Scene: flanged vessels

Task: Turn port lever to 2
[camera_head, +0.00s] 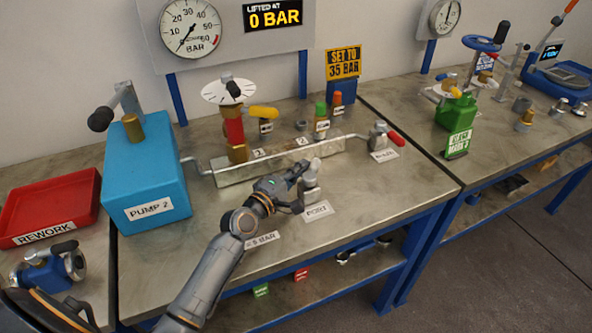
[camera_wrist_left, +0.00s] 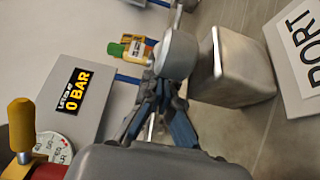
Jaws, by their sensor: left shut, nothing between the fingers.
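The port lever (camera_head: 313,166) is a pale grey handle on a small metal block (camera_head: 311,194), behind the PORT label (camera_head: 317,210) on the steel bench. In the left wrist view the metal block (camera_wrist_left: 238,65) is large, with a rounded grey end (camera_wrist_left: 180,54) beside it and the PORT label (camera_wrist_left: 304,42) at the right. My left gripper (camera_head: 298,177) is shut and empty, close at the left of the lever. Its fingers (camera_wrist_left: 165,110) lie near the rounded end; I cannot tell whether they touch. My right gripper is not in view.
A metal manifold (camera_head: 285,160) with coloured valves stands behind the lever. A blue PUMP 2 box (camera_head: 145,175) stands left, and a red-handled lever (camera_head: 382,138) right. The bench front (camera_head: 385,190) right of the PORT label is clear.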

